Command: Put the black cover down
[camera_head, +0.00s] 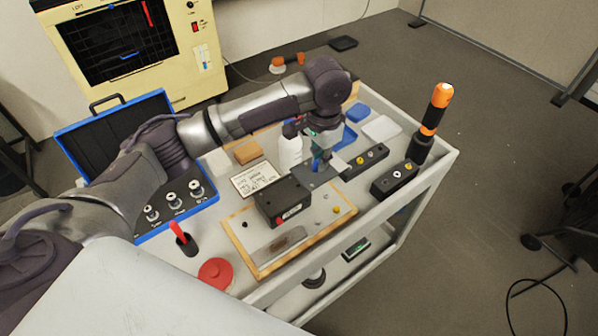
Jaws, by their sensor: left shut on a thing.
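My left gripper (317,160) points down near the middle of the cart top and is shut on the black cover (314,181). The cover is a flat, dark plate. It appears level, just behind and to the right of a black box (283,202). The gripper hides part of it, and I cannot tell whether it touches what is beneath. The box sits on a wood-edged board (235,243) and has a red part at its front. My right gripper is not in view.
The grey cart (440,165) also holds a red round lid (215,273), a white bottle (290,150), a label card (255,178), black blocks (395,178) and an orange-black cylinder (431,125). An open blue-edged case (90,140) stands at left. A cream machine (205,60) is behind.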

